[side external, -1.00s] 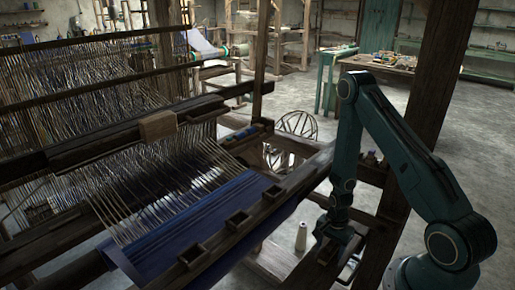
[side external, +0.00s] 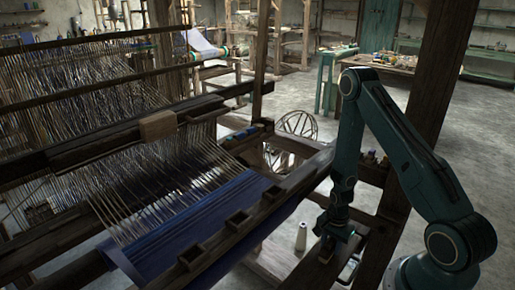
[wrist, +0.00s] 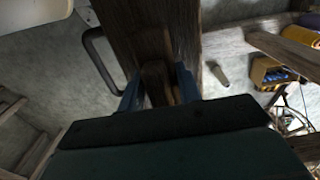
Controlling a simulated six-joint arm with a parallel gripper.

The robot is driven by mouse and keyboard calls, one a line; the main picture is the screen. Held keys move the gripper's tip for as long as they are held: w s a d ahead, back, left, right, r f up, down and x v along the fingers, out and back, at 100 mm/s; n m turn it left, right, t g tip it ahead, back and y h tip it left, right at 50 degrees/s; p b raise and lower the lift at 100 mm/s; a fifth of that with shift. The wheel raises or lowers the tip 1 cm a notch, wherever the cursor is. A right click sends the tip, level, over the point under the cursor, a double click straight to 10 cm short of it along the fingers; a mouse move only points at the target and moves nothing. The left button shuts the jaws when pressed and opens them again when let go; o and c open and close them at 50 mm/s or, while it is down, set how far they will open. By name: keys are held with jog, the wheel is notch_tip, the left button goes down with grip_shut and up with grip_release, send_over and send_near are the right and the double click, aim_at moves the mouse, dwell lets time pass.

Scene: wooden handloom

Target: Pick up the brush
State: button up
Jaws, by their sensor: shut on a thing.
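My gripper (side external: 328,246) is low over a dark wooden beam beside the loom in the side view. In the wrist view its two blue fingers (wrist: 157,88) are closed on the sides of a brown wooden piece, which I take to be the brush (wrist: 154,82). The brush lies along the beam's direction, and its near end is hidden by my gripper's body. I cannot tell whether it touches the beam. In the side view the brush cannot be made out clearly against the dark wood.
The dark beam (wrist: 186,30) runs under the gripper. A pale thread cone (side external: 301,237) stands left of the gripper. The loom with blue cloth (side external: 225,215) fills the left. A dark curved handle (wrist: 97,58) and a yellow box (wrist: 268,72) flank the beam.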

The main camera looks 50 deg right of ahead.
notch_tip(320, 180, up, 19)
dwell(0.9)
dwell(0.5)
jog(key=shift+o, duration=0.9)
jog(key=shift+c, duration=0.2)
jog(key=shift+r, duration=0.1)
notch_tip(320, 180, up, 21)
send_over(332, 239)
jog(key=w+d, duration=0.5)
jog(key=d, duration=0.3)
jog(key=w+d, duration=0.5)
jog(key=d, duration=0.2)
jog(key=shift+s+f, duration=0.2)
jog(key=shift+f, duration=2.1)
